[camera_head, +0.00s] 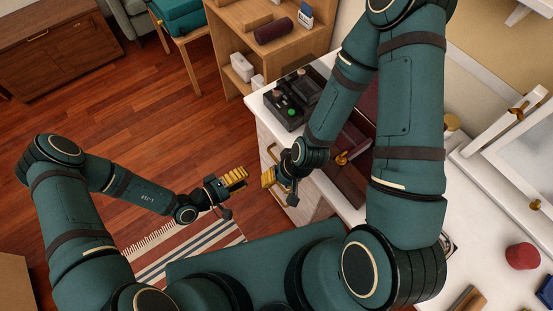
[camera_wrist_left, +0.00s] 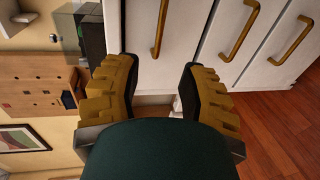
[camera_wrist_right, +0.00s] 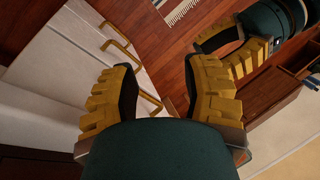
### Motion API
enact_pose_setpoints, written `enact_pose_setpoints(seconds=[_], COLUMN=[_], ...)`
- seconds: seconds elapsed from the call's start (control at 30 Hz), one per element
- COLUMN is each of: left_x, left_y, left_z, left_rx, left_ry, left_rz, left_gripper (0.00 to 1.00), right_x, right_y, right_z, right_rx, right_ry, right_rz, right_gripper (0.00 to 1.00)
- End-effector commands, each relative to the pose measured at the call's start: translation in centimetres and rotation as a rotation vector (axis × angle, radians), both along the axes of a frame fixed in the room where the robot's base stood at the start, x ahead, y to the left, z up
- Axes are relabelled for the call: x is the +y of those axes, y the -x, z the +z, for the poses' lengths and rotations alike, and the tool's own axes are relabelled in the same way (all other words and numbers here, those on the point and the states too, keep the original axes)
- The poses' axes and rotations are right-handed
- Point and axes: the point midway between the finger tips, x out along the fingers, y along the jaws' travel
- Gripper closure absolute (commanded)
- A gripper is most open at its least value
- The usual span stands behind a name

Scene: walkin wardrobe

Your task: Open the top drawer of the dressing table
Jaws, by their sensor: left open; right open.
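The white dressing table (camera_head: 330,206) is at the right in the head view, partly hidden by my right arm. Its white drawer fronts carry gold bar handles. In the left wrist view three handles show on seemingly flush fronts; the leftmost handle (camera_wrist_left: 160,28) is nearest the jaws. In the right wrist view handles (camera_wrist_right: 122,52) show at the upper left. My left gripper (camera_head: 234,181) is open and empty, in front of the drawers and apart from them. My right gripper (camera_head: 268,178) is open and empty, close by the drawer fronts. My left gripper also shows in the right wrist view (camera_wrist_right: 236,58).
Black box-like items (camera_head: 290,105) and a brown case (camera_head: 340,180) lie on the tabletop. A wooden shelf (camera_head: 235,50) stands behind. A mirror (camera_head: 525,155) and a red round item (camera_head: 522,256) are at the right. A striped rug (camera_head: 180,250) lies on otherwise open floor.

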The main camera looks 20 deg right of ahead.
Motion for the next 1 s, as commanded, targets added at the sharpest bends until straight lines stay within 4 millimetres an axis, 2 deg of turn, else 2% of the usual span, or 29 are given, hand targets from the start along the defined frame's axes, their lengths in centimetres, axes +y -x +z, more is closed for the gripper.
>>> enact_pose_setpoints(seconds=[0.17, 0.63, 0.8, 1.0], left_x=[-2.1, -10.2, -11.8, -12.5], left_y=[-0.7, -3.5, -4.2, -4.4], left_z=[-0.6, -2.4, -2.7, -2.8], left_rx=[-0.003, -0.001, 0.000, 0.000], left_ry=[0.001, 0.001, 0.000, -0.001], left_rz=[-0.004, -0.004, -0.003, -0.003], left_gripper=[0.59, 0.59, 0.59, 0.59], right_x=[0.0, 0.0, -0.1, -0.1], right_y=[-0.1, -0.4, -0.5, -0.5], right_z=[-0.4, -2.1, -2.5, -2.5], right_rx=[-0.001, -0.009, -0.012, -0.013], right_ry=[0.000, 0.001, 0.003, 0.003], right_rz=[0.000, -0.002, -0.002, -0.003], right_gripper=[0.53, 0.53, 0.53, 0.53])
